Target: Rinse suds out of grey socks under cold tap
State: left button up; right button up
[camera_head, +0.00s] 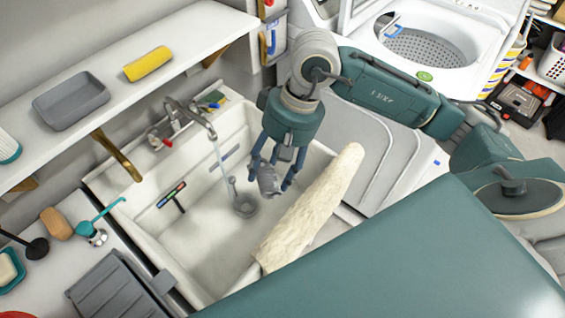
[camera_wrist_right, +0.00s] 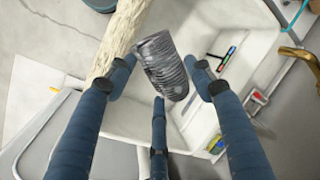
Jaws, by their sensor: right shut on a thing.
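My right gripper (camera_head: 270,173) is above the white sink basin (camera_head: 190,265), its fingers pointing down. It is shut on a small grey ribbed bundle, the grey socks (camera_head: 268,182). In the right wrist view the socks (camera_wrist_right: 165,66) show between the blue fingers of the gripper (camera_wrist_right: 172,80); suds cannot be made out. The metal tap (camera_head: 190,118) stands at the back rim. A thin stream of water (camera_head: 219,152) falls from its spout, left of the socks and apart from them. My left gripper is not in view.
A long cream rough-surfaced piece (camera_head: 310,205) leans across the basin's right side, close to my right gripper. A shelf (camera_head: 130,40) with a grey tray (camera_head: 70,100) and yellow roll (camera_head: 148,64) hangs behind. A white washing machine (camera_head: 425,40) stands at the back right.

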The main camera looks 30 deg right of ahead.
jog(key=w+a+f+m+t+p, duration=0.1)
jog(key=w+a+f+m+p, duration=0.3)
jog(key=f, duration=0.6)
jog(key=w+a+f+b, duration=0.1)
jog(key=w+b, duration=0.3)
jog(key=w, duration=0.3)
jog(key=w+a+f+b, duration=0.2)
jog(key=w+b, duration=0.2)
jog(key=w, duration=0.2)
jog(key=shift+w+f+h, duration=0.15)
jog(key=shift+w+h, duration=0.15)
jog(key=shift+w, duration=0.1)
jog(key=shift+a, duration=0.1)
jog(key=shift+d+b, duration=0.2)
jog(key=shift+b, duration=0.15)
jog(key=shift+w+d, duration=0.1)
jog(key=shift+d, duration=0.35)
jog(key=shift+a+b, duration=0.25)
jog(key=shift+b, duration=0.1)
